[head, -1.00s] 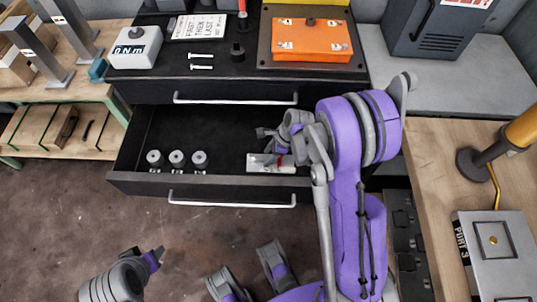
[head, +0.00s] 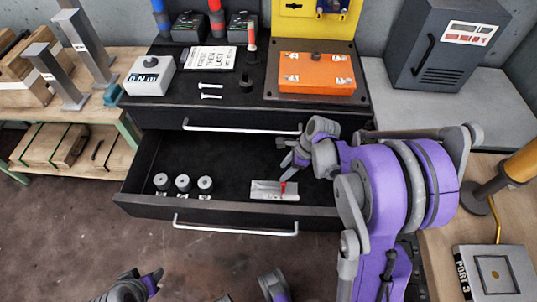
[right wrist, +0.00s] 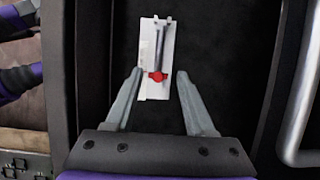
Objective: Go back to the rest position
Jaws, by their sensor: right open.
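My right gripper (head: 288,157) is open and empty above the right part of the open drawer (head: 235,212). In the right wrist view its two fingers (right wrist: 157,100) are spread, with a white card (right wrist: 146,58) beyond them. A grey pin-like tool with a red part (right wrist: 158,76) lies on that card. In the head view the card (head: 262,193) lies on the drawer floor near the front wall, apart from the gripper. My left gripper (head: 148,280) shows only partly at the bottom edge, and its fingers cannot be made out clearly.
Several grey cylinders (head: 183,184) stand at the left in the drawer. A wooden bench (head: 440,237) with a silver box (head: 494,274) stands at right.

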